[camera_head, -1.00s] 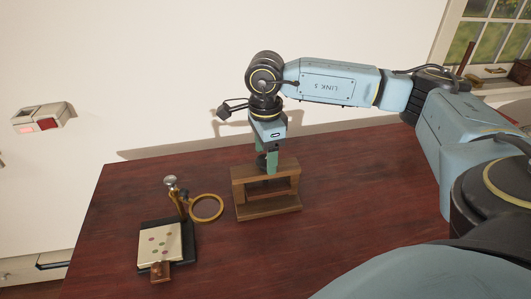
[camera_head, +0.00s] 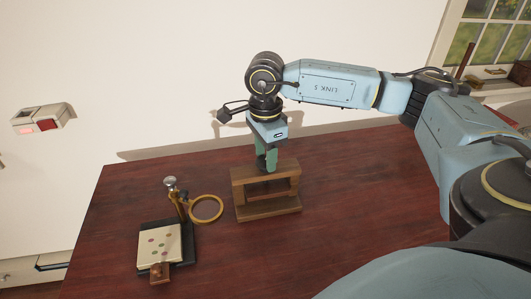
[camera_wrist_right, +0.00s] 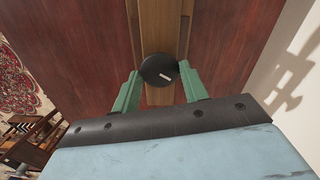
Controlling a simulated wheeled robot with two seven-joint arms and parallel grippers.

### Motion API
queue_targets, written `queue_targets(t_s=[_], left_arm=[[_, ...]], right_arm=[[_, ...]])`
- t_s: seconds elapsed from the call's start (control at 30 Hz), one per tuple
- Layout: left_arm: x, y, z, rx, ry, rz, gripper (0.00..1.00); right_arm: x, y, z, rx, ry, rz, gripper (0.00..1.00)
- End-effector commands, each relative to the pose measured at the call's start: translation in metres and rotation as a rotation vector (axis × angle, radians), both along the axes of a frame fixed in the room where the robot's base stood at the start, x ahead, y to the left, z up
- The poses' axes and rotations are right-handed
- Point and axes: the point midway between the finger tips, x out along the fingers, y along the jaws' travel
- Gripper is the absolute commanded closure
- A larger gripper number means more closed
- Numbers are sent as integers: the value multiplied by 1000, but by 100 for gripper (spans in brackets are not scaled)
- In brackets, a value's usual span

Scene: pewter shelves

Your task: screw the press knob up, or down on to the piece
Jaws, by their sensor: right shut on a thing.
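The wooden press (camera_head: 267,209) stands on the table, an open frame with a top beam and a base board. Its dark round knob (camera_wrist_right: 158,69) with a pale mark sits above the top beam. My right gripper (camera_head: 266,162) points down over the press. In the right wrist view its green fingers (camera_wrist_right: 158,82) are on either side of the knob, shut on it. In the head view the fingers mostly hide the knob. The inside of the press is dark, and I cannot tell how close its plate is to a piece. My left gripper is not in view.
To the left, a black stand (camera_head: 187,252) holds a pale card with coloured dots, beside a brass ring magnifier (camera_head: 206,208). A small brown block (camera_head: 160,272) is at its front edge. The table (camera_head: 330,180) is clear right of the press. A wall is behind.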

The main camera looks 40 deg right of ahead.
Motion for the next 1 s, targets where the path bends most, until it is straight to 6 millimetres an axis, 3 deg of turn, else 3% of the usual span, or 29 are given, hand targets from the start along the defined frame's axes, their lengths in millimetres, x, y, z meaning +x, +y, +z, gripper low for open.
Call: queue_targets(t_s=[0.6, 1.0], left_arm=[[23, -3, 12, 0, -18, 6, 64], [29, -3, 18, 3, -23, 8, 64]], right_arm=[[0, 0, 0, 0, -1, 451, 79], [0, 0, 0, -1, 0, 571, 79]])
